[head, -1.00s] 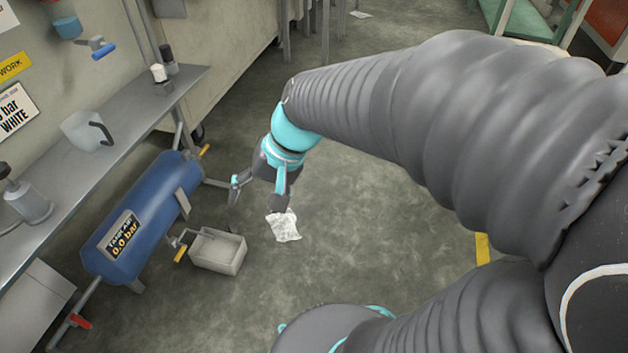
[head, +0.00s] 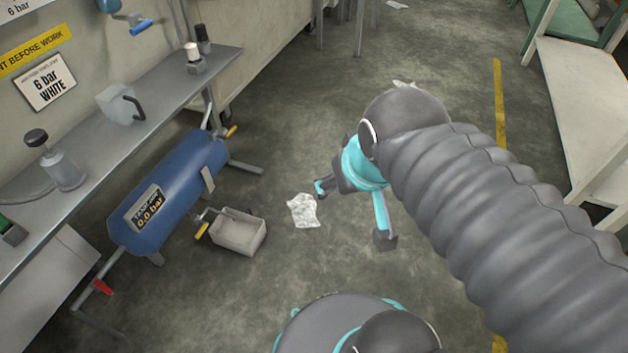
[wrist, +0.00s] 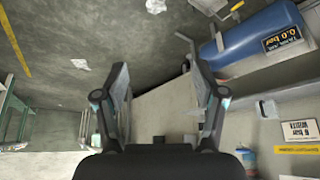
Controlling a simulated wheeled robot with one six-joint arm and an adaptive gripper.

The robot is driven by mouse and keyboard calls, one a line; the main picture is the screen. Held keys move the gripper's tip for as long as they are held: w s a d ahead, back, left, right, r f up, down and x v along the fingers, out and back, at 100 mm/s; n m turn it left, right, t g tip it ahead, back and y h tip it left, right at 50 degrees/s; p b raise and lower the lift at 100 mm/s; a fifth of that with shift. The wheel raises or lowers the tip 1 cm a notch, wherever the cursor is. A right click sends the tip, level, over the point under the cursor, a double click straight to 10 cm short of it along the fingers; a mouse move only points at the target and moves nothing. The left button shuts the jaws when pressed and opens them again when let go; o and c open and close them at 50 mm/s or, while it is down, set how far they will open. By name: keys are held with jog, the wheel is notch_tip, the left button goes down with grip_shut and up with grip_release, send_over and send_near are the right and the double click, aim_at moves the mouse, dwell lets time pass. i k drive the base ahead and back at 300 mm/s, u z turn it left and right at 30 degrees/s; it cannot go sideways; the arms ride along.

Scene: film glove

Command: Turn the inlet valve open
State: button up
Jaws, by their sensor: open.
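A blue tank (head: 170,190) with a 0.0 bar display stands on the floor beside the bench. It carries several valve handles: a red one (head: 103,287) at its near lower end, a yellow one (head: 201,230) over a grey bin, and another yellow one (head: 231,131) at its far end. No label shows which is the inlet valve. My gripper (head: 352,214) is open and empty, right of the tank and apart from it. In the wrist view the tank (wrist: 255,38) is at upper right, outside the open fingers (wrist: 157,75).
The grey bin (head: 236,238) stands beside the tank, with crumpled paper (head: 303,211) on the floor to its right. The bench (head: 110,128) holds a jug and bottles. A blue-handled fitting (head: 140,28) is on the wall. Open floor lies around my gripper.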

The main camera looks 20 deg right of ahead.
aim_at(98, 284)
jog(key=u, duration=1.8)
